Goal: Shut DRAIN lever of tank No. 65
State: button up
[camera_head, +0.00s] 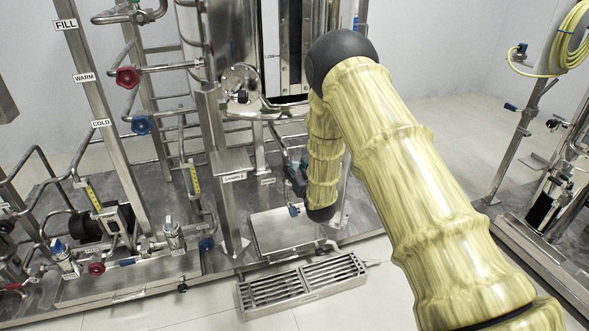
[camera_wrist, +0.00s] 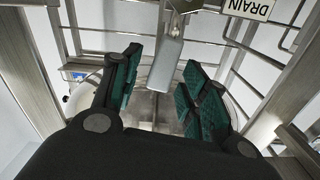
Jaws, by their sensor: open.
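The DRAIN label (camera_wrist: 248,8) is at the upper right in the wrist view. A flat grey metal lever (camera_wrist: 166,64) hangs below the pipework, left of that label. My gripper (camera_wrist: 160,78) is open, its green-padded fingers on either side of the lever in the picture. I cannot tell whether they touch it. In the head view my gripper (camera_head: 296,176) is beside the steel tank's lower part, partly hidden by my arm. The lever is not clear there. No tank number 65 is readable.
A SAMPLE post (camera_head: 232,177) stands left of my gripper. A steel box (camera_head: 285,232) and a slotted floor grate (camera_head: 302,285) lie below. Pipes with red and blue handwheels (camera_head: 141,125) fill the left. Clear floor (camera_head: 425,115) shows behind my arm at right.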

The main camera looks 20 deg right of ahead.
jog(key=shift+w, duration=0.65)
jog(key=shift+c, duration=0.2)
grip_shut()
